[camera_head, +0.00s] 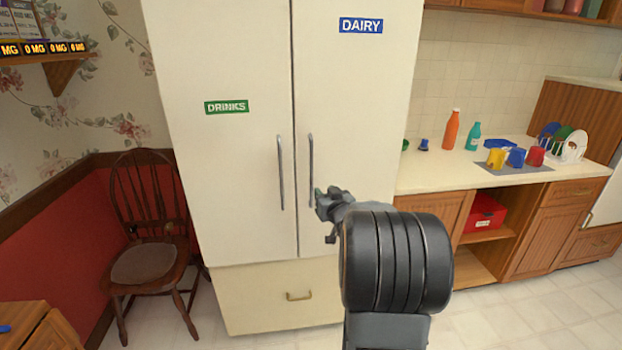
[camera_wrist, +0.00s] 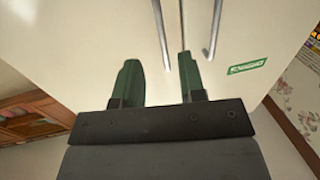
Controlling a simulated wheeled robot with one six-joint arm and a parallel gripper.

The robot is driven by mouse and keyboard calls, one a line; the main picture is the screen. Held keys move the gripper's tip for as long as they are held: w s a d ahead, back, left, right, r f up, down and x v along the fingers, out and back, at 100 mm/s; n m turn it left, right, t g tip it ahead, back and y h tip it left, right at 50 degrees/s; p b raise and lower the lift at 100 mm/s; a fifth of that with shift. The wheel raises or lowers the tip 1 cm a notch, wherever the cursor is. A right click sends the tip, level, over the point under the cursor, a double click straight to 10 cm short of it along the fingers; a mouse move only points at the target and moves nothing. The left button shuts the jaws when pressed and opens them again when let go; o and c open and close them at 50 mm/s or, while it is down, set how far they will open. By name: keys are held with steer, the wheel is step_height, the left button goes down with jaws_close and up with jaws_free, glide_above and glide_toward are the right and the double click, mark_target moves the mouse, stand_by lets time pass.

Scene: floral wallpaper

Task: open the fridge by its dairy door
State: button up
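The cream fridge has two upper doors. The right door bears a blue DAIRY label (camera_head: 361,26) and a vertical metal dairy handle (camera_head: 311,160) near the centre seam. My gripper (camera_head: 319,193) is at the lower end of that handle in the head view, and its fingers are partly hidden there. In the wrist view, my gripper (camera_wrist: 157,72) has two green fingers spread apart with nothing held. The dairy handle (camera_wrist: 161,35) ends in the picture gap between them; I cannot tell whether they touch it. The dairy door (camera_head: 350,100) is shut.
The drinks door (camera_head: 220,150) has its own handle (camera_head: 281,172) just left of the seam. A drawer (camera_head: 270,297) lies below. A wooden chair (camera_head: 150,262) stands left of the fridge. The counter (camera_head: 440,172) on the right holds bottles and mugs.

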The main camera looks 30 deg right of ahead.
mark_target(312, 174)
steer(key=p+x, duration=0.1)
steer(key=x, duration=0.6)
steer(key=p+x, duration=0.1)
steer(key=x, duration=0.6)
steer(key=shift+s+d+r, duration=0.1)
steer(key=shift+r, duration=0.05)
steer(key=shift+c, duration=0.3)
jaws_close()
